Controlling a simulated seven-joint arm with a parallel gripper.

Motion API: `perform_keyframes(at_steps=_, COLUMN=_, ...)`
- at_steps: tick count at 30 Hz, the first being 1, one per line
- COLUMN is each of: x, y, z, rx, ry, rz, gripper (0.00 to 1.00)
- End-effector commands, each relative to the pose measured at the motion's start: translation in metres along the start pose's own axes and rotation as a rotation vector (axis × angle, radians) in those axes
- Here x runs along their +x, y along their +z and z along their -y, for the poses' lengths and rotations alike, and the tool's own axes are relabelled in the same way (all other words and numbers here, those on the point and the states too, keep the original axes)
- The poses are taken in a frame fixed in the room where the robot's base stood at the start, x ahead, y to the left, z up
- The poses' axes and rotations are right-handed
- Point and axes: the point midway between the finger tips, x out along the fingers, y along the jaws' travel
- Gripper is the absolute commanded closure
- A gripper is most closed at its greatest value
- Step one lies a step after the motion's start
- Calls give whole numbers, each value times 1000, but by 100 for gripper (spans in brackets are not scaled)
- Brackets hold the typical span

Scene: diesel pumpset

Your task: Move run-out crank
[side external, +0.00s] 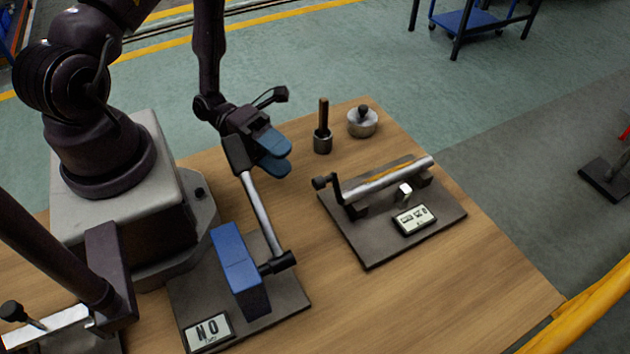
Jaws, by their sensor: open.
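A small black crank (337,187) is at the left end of a silver shaft (385,182). The shaft lies across supports on a dark plate (375,250) at the right of the table. My gripper (284,156) is open, its blue-padded fingers pointing right, up and to the left of that crank and apart from it in the picture. A silver lever (260,212) runs from a black hub beside a blue block (236,262) up to just below my gripper.
A small display (414,219) stands on the right plate. A display reading "NO" (207,332) stands by the blue block. A dark cup with a brown-handled tool (323,138) and a round metal piece (362,122) stand at the back. The table's front right (470,290) is clear.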

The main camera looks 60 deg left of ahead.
Motion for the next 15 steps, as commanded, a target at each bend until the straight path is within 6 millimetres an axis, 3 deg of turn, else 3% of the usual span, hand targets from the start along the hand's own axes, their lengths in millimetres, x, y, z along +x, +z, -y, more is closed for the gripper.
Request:
perform_keyframes(at_steps=6, x=46, y=-1, z=0, rx=1, ry=-3, rz=-5, gripper=52)
perform_keyframes(at_steps=15, x=78, y=0, z=0, rx=3, ry=0, rz=-2, gripper=52)
